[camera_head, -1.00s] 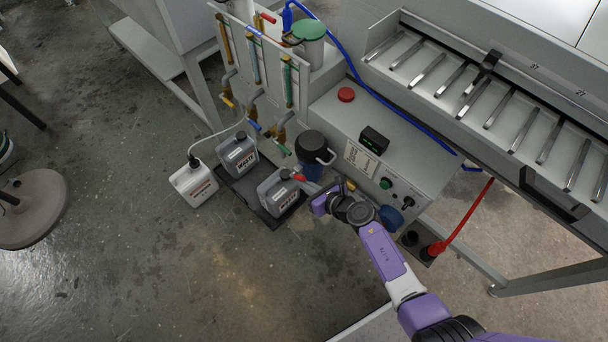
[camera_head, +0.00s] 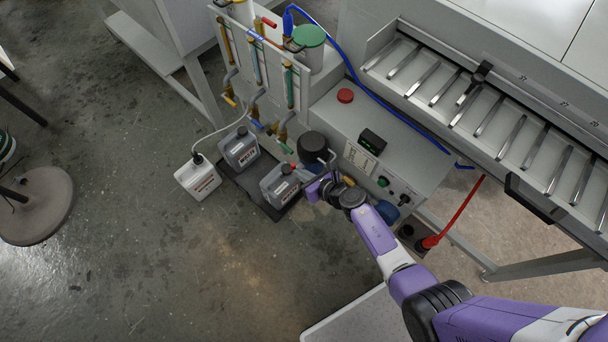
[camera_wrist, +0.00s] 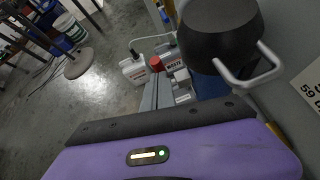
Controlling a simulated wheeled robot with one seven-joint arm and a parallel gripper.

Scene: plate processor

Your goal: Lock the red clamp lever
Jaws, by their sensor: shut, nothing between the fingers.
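My gripper (camera_head: 309,180) is shut and reaches in low between the grey jugs and the machine's control box. Its narrow grey fingers also show in the wrist view (camera_wrist: 155,88), pointing away over the purple wrist. A small red part (camera_wrist: 158,62) shows at the fingertips there; I cannot tell whether it is the clamp lever or a jug cap. A red handle (camera_head: 267,22) shows on the valve panel. Any contact with red is unclear.
A black round pot-like part with a metal handle (camera_head: 313,148) stands close to my gripper. The control box (camera_head: 360,120) has a red button on top. A white jug (camera_head: 198,179) stands left of the grey jugs. Open floor (camera_head: 150,265) lies in front.

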